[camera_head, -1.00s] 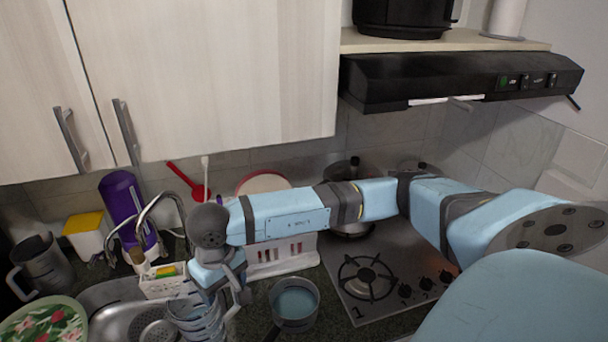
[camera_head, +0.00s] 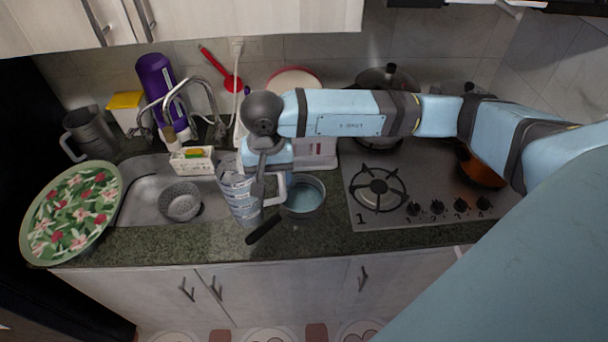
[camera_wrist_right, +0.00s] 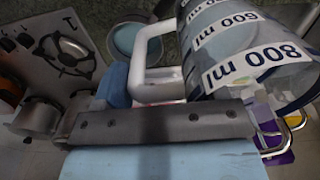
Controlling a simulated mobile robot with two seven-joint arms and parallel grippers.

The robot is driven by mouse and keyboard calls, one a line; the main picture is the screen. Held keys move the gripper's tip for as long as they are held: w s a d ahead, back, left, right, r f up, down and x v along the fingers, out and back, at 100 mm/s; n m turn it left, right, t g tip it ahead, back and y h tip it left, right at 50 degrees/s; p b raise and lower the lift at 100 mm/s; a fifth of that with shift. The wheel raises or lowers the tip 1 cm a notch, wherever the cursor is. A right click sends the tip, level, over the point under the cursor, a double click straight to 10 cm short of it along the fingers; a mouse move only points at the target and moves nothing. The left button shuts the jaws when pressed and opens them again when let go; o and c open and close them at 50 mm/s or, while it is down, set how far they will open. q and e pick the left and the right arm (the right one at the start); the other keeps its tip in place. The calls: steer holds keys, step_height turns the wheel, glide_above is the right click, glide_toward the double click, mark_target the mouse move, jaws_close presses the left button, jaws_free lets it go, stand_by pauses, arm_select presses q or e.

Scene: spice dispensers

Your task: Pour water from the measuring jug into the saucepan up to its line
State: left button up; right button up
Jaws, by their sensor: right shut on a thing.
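The measuring jug (camera_head: 238,196) is clear with white marking bands, and its pale handle is on its right side. My right gripper (camera_head: 270,178) is shut on this handle. In the right wrist view the jug (camera_wrist_right: 238,45) fills the upper right, with 600 ml and 800 ml bands. Its water level cannot be made out. The saucepan (camera_head: 305,208) stands on the counter just right of the jug, with bluish water inside and its black handle pointing toward the front left. It also shows in the right wrist view (camera_wrist_right: 125,40). Its line is not discernible. My left gripper is not in view.
The sink (camera_head: 140,205) with a grey strainer (camera_head: 181,203) lies to the left, below the faucet. A floral plate (camera_head: 70,215) is at far left. The gas hob (camera_head: 400,195) is right of the saucepan. A white rack (camera_head: 318,153) stands behind it.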

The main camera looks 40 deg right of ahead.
mark_target(226, 187)
steer(key=w+a+m, duration=0.1)
steer(key=a+m, duration=0.1)
steer(key=m, duration=0.4)
steer(key=w+a+f+m, duration=0.1)
steer(key=a+m, duration=0.2)
steer(key=m, duration=0.4)
steer(key=w+a+m, duration=0.1)
steer(key=a+m, duration=0.1)
steer(key=m, duration=0.5)
steer(key=shift+w+a+f, duration=0.15)
steer(key=shift+w+a, duration=0.05)
steer(key=shift+w, duration=0.05)
steer(key=m, duration=0.1)
steer(key=a+m, duration=0.1)
steer(key=m, duration=0.1)
steer(key=shift+w+a, duration=0.15)
steer(key=shift+w, duration=0.05)
steer(key=a+m, duration=0.1)
steer(key=m, duration=0.4)
steer(key=a+m, duration=0.1)
steer(key=m, duration=0.1)
steer(key=shift+w+a+f+m, duration=0.2)
steer(key=shift+w+a+m, duration=0.1)
steer(key=shift+w+a, duration=0.05)
steer(key=shift+r, duration=0.1)
